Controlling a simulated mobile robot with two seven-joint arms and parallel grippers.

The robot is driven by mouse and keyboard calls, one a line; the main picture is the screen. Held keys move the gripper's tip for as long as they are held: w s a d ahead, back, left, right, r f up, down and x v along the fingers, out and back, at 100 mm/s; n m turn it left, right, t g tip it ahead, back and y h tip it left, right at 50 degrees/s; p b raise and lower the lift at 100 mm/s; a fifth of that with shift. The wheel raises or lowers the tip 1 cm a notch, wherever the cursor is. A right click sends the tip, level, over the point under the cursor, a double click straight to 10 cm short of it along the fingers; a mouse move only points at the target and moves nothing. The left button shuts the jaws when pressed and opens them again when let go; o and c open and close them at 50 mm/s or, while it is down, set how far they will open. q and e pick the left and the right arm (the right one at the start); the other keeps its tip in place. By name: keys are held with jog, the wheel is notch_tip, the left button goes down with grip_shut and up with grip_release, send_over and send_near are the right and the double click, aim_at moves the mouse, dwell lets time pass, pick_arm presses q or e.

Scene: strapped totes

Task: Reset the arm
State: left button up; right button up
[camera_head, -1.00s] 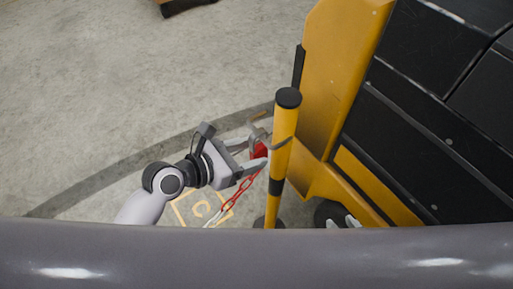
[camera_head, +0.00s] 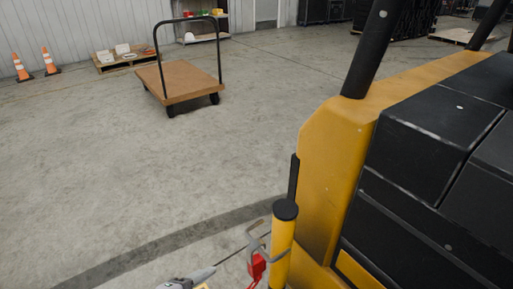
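My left gripper (camera_head: 190,280) shows only in part at the bottom edge. One grey finger points right, towards the post, with a visible gap between them; the rest of the gripper is cut off, so its opening is unclear. A yellow post with a black cap (camera_head: 283,245) stands to its right. A grey hook (camera_head: 254,243) sits at the post, and a red chain end (camera_head: 257,267) hangs beside it. My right gripper is not in view.
A large yellow and black machine (camera_head: 335,170) fills the right side, close to the post. A flat cart (camera_head: 180,80) stands further back. Orange cones (camera_head: 50,62) and a pallet with items (camera_head: 120,57) are near the wall. The concrete floor at left is clear.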

pick_arm(q)
jog(key=s+a+f+m+t+y+p, duration=0.1)
jog(key=s+a+f+m+y, duration=0.4)
jog(key=m, duration=1.4)
jog(key=shift+s+a+f, duration=0.75)
jog(key=shift+s+a, duration=1.05)
jog(key=shift+a, duration=0.6)
jog(key=shift+c, duration=1.4)
jog(key=shift+s+a+y, duration=0.1)
jog(key=shift+a+y, duration=0.05)
jog(key=shift+y, duration=0.15)
